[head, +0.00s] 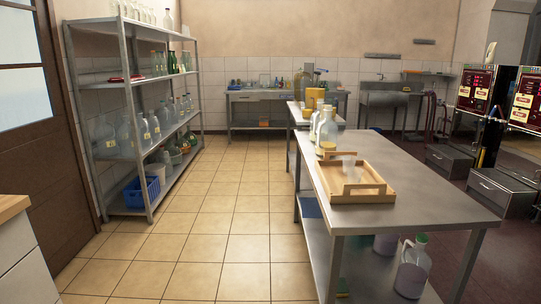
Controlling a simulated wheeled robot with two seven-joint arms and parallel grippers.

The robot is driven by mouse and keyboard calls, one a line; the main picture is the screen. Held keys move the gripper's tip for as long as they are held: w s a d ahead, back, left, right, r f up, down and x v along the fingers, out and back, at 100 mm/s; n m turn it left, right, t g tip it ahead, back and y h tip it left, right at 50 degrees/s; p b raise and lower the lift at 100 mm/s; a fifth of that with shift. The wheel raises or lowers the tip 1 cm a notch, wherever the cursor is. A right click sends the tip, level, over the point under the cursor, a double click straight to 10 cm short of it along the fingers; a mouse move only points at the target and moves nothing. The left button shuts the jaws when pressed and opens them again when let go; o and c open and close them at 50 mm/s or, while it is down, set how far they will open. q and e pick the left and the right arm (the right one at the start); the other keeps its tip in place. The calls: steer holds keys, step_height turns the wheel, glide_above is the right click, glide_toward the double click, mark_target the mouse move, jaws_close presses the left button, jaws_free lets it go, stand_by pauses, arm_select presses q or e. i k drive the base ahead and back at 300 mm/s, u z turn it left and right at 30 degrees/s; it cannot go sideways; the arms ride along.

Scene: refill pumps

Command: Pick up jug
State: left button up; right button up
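Several jug-like vessels are in view, and I cannot tell which one the task means. A clear jug (414,268) with a greenish cap and purplish lower part stands on the lower shelf of the steel table at the right. A row of large clear glass jugs (126,137) with pale labels stands on the middle shelf of the rack at the left. A large amber-tinted vessel (300,86) stands on a farther table. Neither of my grippers is in view.
The steel table (420,185) carries a wooden tray (364,195) and clear bottles (327,128). A metal rack (131,88) stands left, with a blue crate (141,191) low down. The tiled floor (204,225) between is clear. Red-panelled machines (478,90) stand right.

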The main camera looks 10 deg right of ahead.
mark_target(318, 121)
steer(key=i, duration=7.95)
steer(key=z, duration=4.7)
